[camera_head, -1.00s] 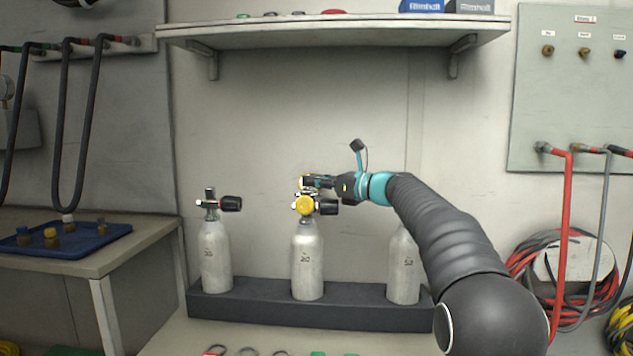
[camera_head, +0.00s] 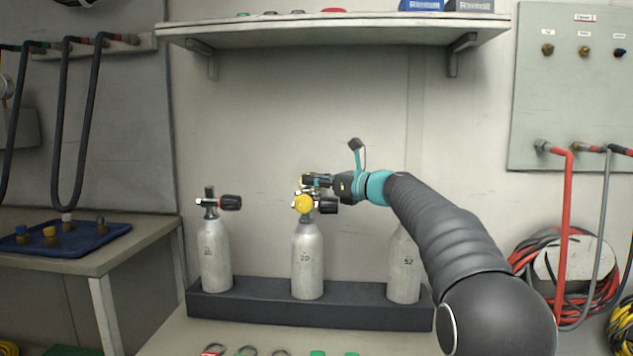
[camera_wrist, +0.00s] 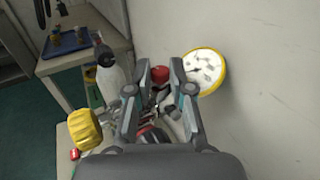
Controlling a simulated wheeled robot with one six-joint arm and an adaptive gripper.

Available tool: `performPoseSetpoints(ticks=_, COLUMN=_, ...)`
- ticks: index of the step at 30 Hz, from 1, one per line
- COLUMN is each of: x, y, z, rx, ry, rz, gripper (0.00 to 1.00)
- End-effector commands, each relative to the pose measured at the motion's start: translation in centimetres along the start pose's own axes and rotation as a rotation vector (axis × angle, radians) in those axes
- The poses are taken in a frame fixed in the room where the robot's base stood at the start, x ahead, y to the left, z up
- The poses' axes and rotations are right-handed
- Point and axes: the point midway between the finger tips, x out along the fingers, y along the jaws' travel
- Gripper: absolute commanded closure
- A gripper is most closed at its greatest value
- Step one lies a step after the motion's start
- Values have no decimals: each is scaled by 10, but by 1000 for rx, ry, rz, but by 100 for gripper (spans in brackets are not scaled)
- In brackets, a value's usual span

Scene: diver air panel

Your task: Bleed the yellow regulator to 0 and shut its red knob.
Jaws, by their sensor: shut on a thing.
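The yellow regulator sits on the valve of the middle cylinder (camera_head: 307,262). Its yellow knob (camera_head: 303,204) faces the head camera and also shows at the left of the wrist view (camera_wrist: 85,129). Its yellow-rimmed gauge (camera_wrist: 205,71) is at the right of the wrist view; the dial reading is too small to tell. The red knob (camera_wrist: 160,75) lies between my fingertips. My gripper (camera_head: 308,181) reaches in from the right, just above the yellow knob, and is shut on the red knob. In the head view the red knob is hidden.
A black valve handwheel (camera_head: 328,205) sticks out close below my gripper. Another cylinder (camera_head: 214,258) stands at left and one (camera_head: 402,268) at right, partly behind my arm, in a dark rack (camera_head: 270,308). A shelf (camera_head: 330,32) hangs above; the wall is close behind.

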Motion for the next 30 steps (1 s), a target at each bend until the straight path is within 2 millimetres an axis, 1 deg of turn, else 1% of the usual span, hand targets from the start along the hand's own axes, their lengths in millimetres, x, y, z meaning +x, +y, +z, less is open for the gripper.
performPoseSetpoints(ticks=8, x=0, y=4, z=-1, rx=-1, ry=-1, rz=-107, gripper=100)
performPoseSetpoints(ticks=21, x=2, y=9, z=-1, rx=0, ry=-1, rz=-388, gripper=100)
performPoseSetpoints(ticks=30, x=2, y=10, z=0, rx=0, ry=0, rz=-475, gripper=100)
